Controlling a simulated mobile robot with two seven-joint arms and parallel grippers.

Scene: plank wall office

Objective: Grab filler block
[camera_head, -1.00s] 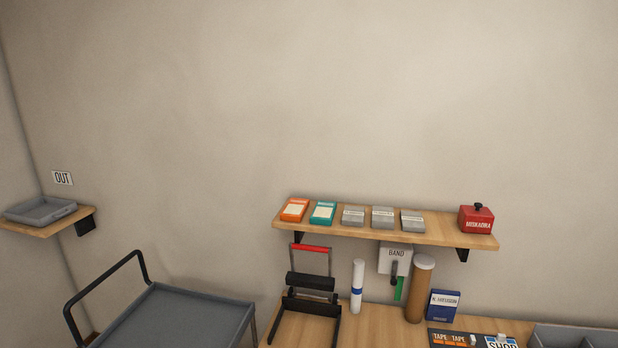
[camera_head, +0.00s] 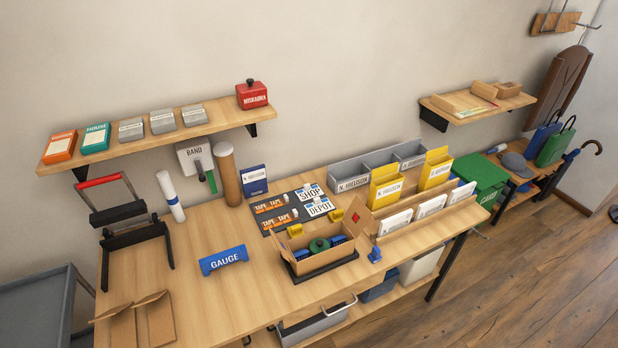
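Three small grey blocks with pale labels lie in a row on the wooden wall shelf (camera_head: 110,150): a left one (camera_head: 131,130), a middle one (camera_head: 162,121) and a right one (camera_head: 194,115). They look like filler blocks, but their labels are too small to read. An orange box (camera_head: 60,146) and a teal box (camera_head: 96,138) lie to their left. A red box with a black knob (camera_head: 252,95) stands at the shelf's right end. Neither of my grippers is in view.
The workbench (camera_head: 215,295) below holds a blue GAUGE block (camera_head: 223,260), an open carton (camera_head: 320,262), a brown tube (camera_head: 227,175), a black stand with a red bar (camera_head: 120,210) and yellow file boxes (camera_head: 386,187). A grey cart (camera_head: 35,305) is at lower left. Floor (camera_head: 520,270) is clear at right.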

